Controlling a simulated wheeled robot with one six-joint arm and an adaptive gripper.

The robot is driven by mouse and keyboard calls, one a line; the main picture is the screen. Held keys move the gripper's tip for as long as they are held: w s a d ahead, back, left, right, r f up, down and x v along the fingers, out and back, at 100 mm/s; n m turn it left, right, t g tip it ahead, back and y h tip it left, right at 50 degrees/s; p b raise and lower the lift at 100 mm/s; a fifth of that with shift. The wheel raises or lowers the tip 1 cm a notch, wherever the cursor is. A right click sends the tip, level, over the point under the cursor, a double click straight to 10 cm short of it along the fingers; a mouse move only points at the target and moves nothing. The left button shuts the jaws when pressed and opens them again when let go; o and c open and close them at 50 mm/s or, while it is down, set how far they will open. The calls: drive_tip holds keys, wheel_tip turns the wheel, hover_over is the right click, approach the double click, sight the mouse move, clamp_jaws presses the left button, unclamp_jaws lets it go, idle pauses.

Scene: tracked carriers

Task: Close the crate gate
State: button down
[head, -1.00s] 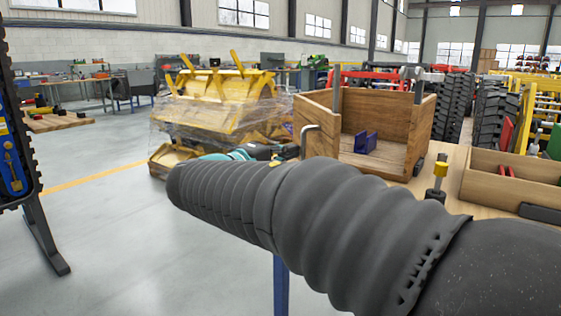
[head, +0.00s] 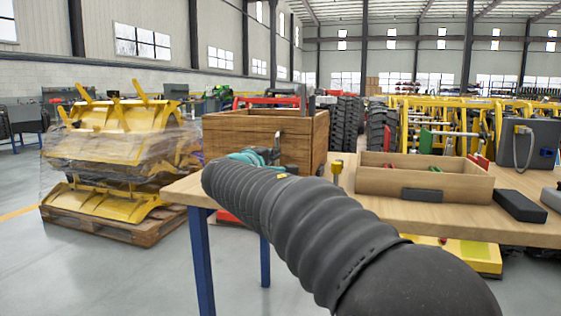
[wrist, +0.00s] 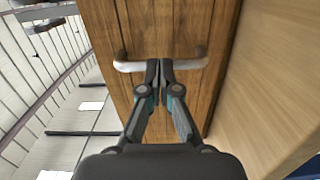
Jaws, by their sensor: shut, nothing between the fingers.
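The wooden crate (head: 319,136) stands on the workbench in the head view. Its gate (head: 235,140) is a plank panel across the side facing me and hides the inside; I cannot tell whether it sits fully flush. In the wrist view the gate (wrist: 180,25) fills the middle, with a metal bar handle (wrist: 128,66) across it. My gripper (wrist: 166,66) is shut and empty, its fingertips in front of the handle's middle, at or very near the gate. In the head view my gripper (head: 262,157) is partly hidden by my arm.
The workbench (head: 350,200) holds an open wooden tray (head: 425,182), a yellow-topped tool (head: 337,168), a black box (head: 520,206) and a grey case (head: 525,142). A wrapped yellow load (head: 120,150) on a pallet stands at left. Floor at lower left is clear.

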drive_tip(key=shift+w+d, duration=0.6)
drive_tip(key=shift+w, duration=0.05)
drive_tip(key=shift+w+d+r, duration=0.1)
drive_tip(key=shift+d+r, duration=0.1)
